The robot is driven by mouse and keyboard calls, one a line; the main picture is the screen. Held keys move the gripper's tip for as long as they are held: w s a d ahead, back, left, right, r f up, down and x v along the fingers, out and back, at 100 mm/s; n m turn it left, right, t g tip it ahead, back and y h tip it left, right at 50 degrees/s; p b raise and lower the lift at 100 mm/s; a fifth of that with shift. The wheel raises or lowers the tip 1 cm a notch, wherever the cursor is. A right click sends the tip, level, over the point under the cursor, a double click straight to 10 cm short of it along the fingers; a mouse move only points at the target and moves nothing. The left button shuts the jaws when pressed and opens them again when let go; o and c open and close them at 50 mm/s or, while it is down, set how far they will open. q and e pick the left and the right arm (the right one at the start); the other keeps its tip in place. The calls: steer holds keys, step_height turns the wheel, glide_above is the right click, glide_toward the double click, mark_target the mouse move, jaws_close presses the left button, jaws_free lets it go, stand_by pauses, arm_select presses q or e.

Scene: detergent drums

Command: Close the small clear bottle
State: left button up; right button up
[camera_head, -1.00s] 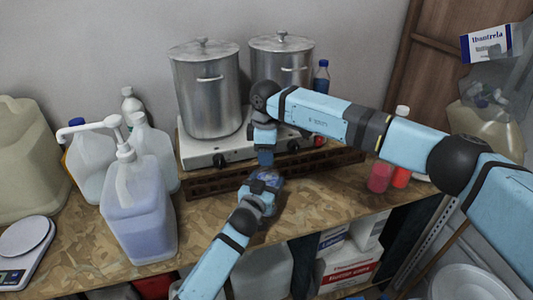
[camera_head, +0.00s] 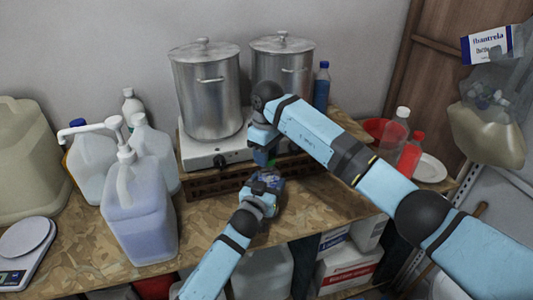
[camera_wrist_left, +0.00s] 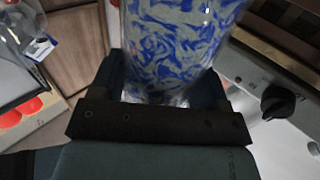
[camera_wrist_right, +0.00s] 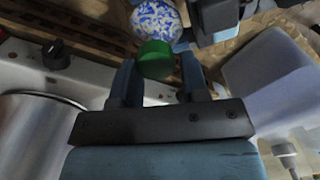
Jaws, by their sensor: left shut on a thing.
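The small clear bottle (camera_wrist_left: 175,40), its inside patterned in swirling blue and white, fills the top of the left wrist view. My left gripper (camera_head: 265,183) is shut on it, above the front of the table. A green cap (camera_wrist_right: 155,60) sits between the fingertips of my right gripper (camera_wrist_right: 158,72), which appear to hold it. In the right wrist view the bottle's round blue-and-white end (camera_wrist_right: 156,20) lies just beyond the cap. In the head view the cap shows as a green bit just above the bottle. Whether cap and bottle touch, I cannot tell.
A white hotplate (camera_head: 210,150) with two steel pots (camera_head: 207,95) stands on a slatted wooden base behind my grippers. A large pump jug (camera_head: 140,210) stands to the left. A red-capped bottle (camera_head: 410,155) and a white plate (camera_head: 432,168) are at the right.

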steer(key=shift+o, duration=1.3)
steer(key=shift+d, duration=0.1)
steer(key=shift+r, duration=2.2)
steer(key=shift+c, duration=0.2)
